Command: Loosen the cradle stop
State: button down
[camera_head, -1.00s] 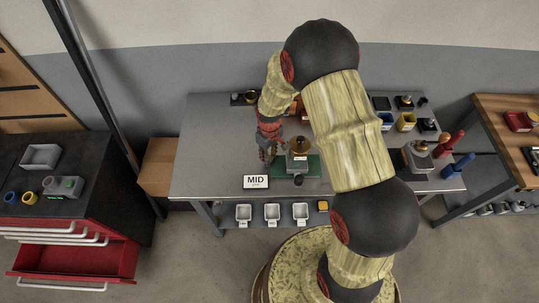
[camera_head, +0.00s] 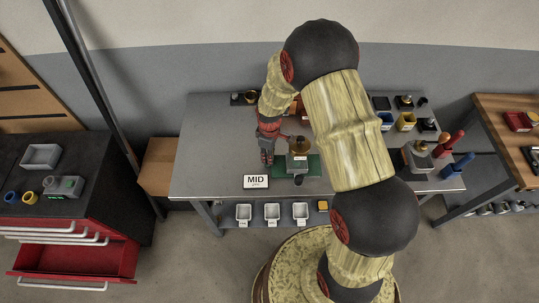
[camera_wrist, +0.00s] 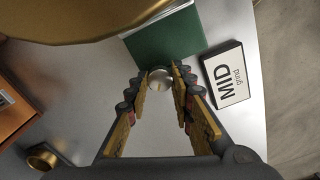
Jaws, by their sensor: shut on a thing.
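A small round silver knob (camera_wrist: 160,79), which I take to be the cradle stop, shows between my fingertips (camera_wrist: 164,80) in the wrist view, at the edge of the green mat (camera_wrist: 165,38). My gripper is shut on it from both sides. In the head view my gripper (camera_head: 267,158) points down just left of the small roaster (camera_head: 299,163) with its brass top (camera_head: 299,145). The knob is hidden there. A large brass rim (camera_wrist: 85,22) fills the top left of the wrist view, and the rest of the cradle is hidden behind it.
A brass ring (camera_wrist: 41,157) and an orange box (camera_wrist: 14,105) lie to the left there. The left part of the table (camera_head: 212,150) is clear.

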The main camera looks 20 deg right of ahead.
jog(key=c, duration=1.5)
grip_release()
jog(key=shift+c, duration=0.2)
notch_tip(320, 180, up, 12)
